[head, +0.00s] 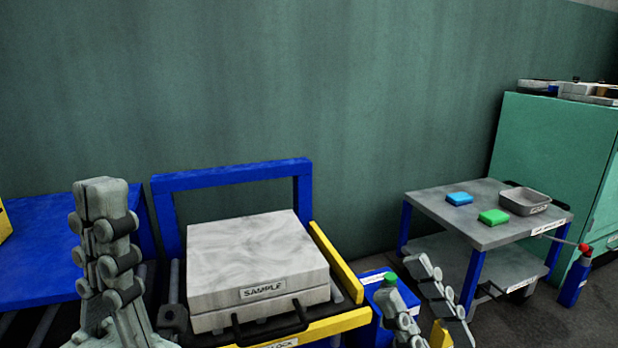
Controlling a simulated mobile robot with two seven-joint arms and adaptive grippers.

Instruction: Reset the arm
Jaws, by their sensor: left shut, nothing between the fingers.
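My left gripper (103,190) points upward at the left, in front of the blue table. Its grey fingers are together and nothing is between them. My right gripper (412,280) is low, right of centre. Its two fingers stand apart with a gap between them. A green-capped item (390,279) shows at the left finger, and I cannot tell whether they touch. The arms below the grippers are mostly cut off by the lower picture edge.
At the right, a grey cart (452,218) holds a blue sponge (459,198), green sponge (493,216) and tray (526,201).

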